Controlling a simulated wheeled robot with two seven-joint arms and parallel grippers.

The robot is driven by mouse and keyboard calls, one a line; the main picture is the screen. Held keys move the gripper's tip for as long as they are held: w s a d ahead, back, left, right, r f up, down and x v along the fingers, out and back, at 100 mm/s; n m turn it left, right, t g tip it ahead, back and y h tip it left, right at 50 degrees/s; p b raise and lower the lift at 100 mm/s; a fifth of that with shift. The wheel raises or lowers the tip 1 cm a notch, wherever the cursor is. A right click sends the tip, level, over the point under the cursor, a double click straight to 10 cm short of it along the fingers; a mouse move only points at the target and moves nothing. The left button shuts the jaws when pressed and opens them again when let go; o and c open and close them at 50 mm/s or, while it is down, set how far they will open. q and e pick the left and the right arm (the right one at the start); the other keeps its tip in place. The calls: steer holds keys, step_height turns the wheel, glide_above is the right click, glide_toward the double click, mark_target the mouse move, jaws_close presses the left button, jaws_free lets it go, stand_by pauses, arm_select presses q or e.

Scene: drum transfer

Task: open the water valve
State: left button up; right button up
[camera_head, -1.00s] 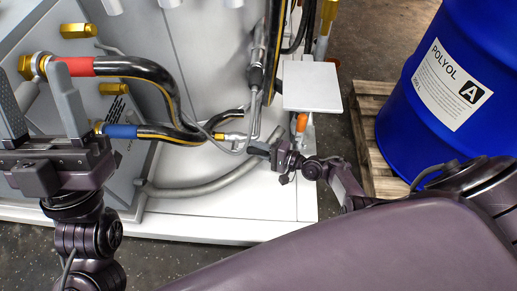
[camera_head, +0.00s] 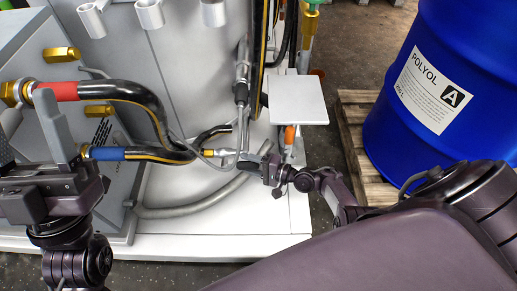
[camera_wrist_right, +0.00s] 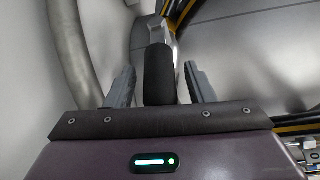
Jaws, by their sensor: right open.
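A small orange handle (camera_head: 289,135), possibly the water valve's lever, shows below the square grey plate. My right gripper (camera_head: 254,166) is low beside the machine, just left of and below that handle. In the right wrist view my right gripper (camera_wrist_right: 160,82) is open, with a black grip-like part (camera_wrist_right: 158,78) between its fingers. I cannot tell whether they touch it or whether it belongs to the valve. No orange shows in the wrist view. My left gripper (camera_head: 30,135) is at the far left, its fingers apart, in front of the hose fittings.
A square grey plate (camera_head: 298,101) overhangs near my right gripper. Black hoses with red (camera_head: 57,91) and blue (camera_head: 106,154) sleeves and a grey hose (camera_head: 190,207) lie to the left. A blue drum (camera_head: 440,90) stands on a wooden pallet (camera_head: 365,165) at right.

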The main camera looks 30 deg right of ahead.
arm_select(q)
steer(key=w+d+f+g+y+p, duration=0.1)
steer(key=w+d+f+g+y, duration=0.1)
steer(key=w+f+g, duration=0.3)
step_height(320, 180, down, 5)
steer(key=shift+w+d+r+n+g+y, duration=0.1)
steer(key=shift+w+d+n+g+y, duration=0.3)
steer(key=shift+y, duration=0.4)
arm_select(e)
steer(key=v, duration=0.7)
steer(key=shift+s+d, duration=0.15)
